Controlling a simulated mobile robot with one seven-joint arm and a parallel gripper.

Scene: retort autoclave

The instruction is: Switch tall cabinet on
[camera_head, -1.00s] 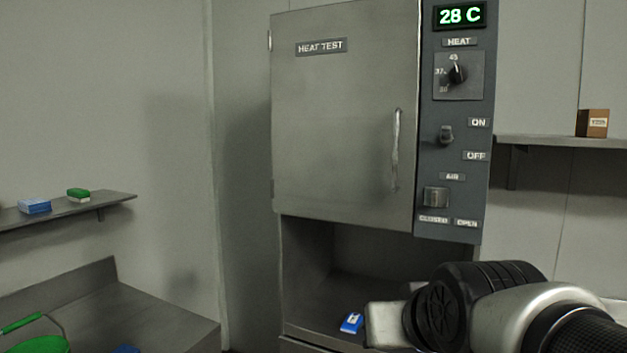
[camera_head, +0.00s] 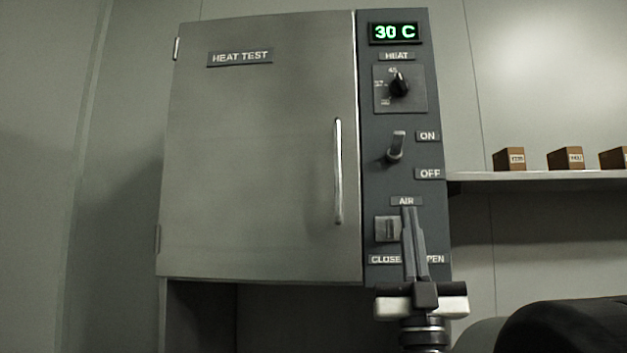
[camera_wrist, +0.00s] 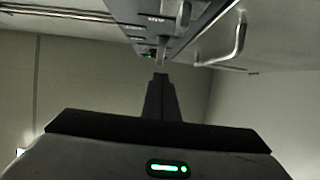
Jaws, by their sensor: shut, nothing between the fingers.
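The tall grey cabinet (camera_head: 260,160) labelled HEAT TEST has its door closed. Its dark control panel (camera_head: 378,185) is on the right side. The display (camera_head: 395,33) is lit and reads 30 C. The switch lever (camera_head: 397,146) between the ON and OFF labels tilts up toward ON. My gripper (camera_head: 408,210) is shut and empty, pointing up in front of the panel, below the lever and overlapping the air slider's right side in the picture. In the wrist view, my gripper (camera_wrist: 160,78) points toward the panel; I cannot tell whether it touches anything.
The heat dial (camera_head: 399,86) is above the lever, and the air slider (camera_head: 387,229) is below it. The door handle (camera_head: 338,170) stands out left of the panel. A shelf (camera_head: 540,177) with brown boxes is at the right.

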